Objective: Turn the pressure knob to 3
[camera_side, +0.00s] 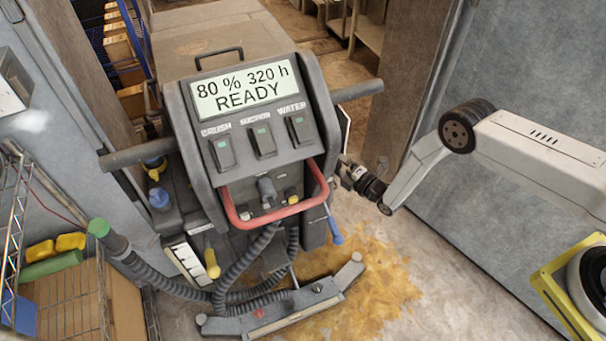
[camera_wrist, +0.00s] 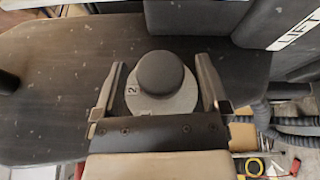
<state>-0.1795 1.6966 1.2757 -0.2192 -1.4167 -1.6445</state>
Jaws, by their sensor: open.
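The pressure knob (camera_wrist: 160,73) is a dark round cap on a pale dial disc, seen in the wrist view. A "2" is readable on the left of the disc; a 3 cannot be made out. My gripper (camera_wrist: 160,85) is open, with one finger to the left of the knob and one to the right. Gaps show between the knob and both fingers. In the side view, my gripper (camera_side: 349,172) is at the right flank of the floor scrubber (camera_side: 320,100). The knob is hidden there.
A LIFT label (camera_wrist: 295,30) is at the upper right in the wrist view. A yellowish stain (camera_side: 385,280) covers the floor below.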

